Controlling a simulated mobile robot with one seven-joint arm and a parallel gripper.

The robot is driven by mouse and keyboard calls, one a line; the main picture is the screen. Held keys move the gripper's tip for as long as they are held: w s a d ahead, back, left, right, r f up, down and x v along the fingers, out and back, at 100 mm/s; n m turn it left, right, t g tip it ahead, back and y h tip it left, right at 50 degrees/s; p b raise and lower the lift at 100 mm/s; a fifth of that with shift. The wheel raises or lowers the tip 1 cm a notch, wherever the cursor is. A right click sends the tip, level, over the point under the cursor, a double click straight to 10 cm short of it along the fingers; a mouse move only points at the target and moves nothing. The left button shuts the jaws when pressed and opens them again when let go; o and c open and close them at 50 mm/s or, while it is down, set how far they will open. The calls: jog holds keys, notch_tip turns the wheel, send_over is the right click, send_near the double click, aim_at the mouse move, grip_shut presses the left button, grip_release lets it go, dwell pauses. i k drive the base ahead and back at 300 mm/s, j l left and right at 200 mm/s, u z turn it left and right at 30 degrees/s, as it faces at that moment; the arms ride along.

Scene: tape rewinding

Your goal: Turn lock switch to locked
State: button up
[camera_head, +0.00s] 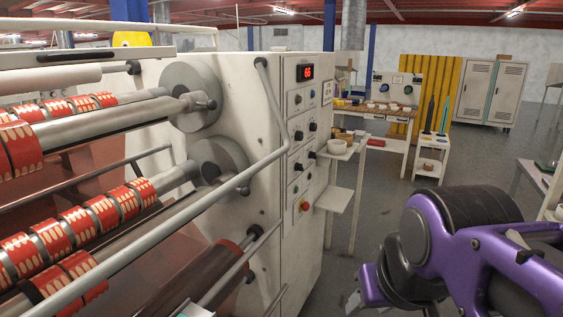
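The control panel (303,150) is on the white end face of the rewinding machine, in the middle of the head view. It carries several small black rotary switches, one of them at mid-height (298,136) and one lower down (298,167). I cannot tell which one is the lock switch, nor which way it is turned; the labels are too small to read. A red-lit display (305,73) is at the panel's top and a red button (304,206) at its bottom. My purple arm fills the lower right, apart from the panel. My gripper's fingers do not show.
Rollers with red tape rolls (102,212) are at left. A small shelf (334,198) juts out right of the panel. Open floor (400,205) lies beyond.

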aim_at(299, 167)
jog(key=i+l, duration=0.3)
jog(key=i, duration=0.15)
jog(key=i+l+z, duration=0.15)
jog(key=i, duration=0.3)
jog(key=l, duration=0.1)
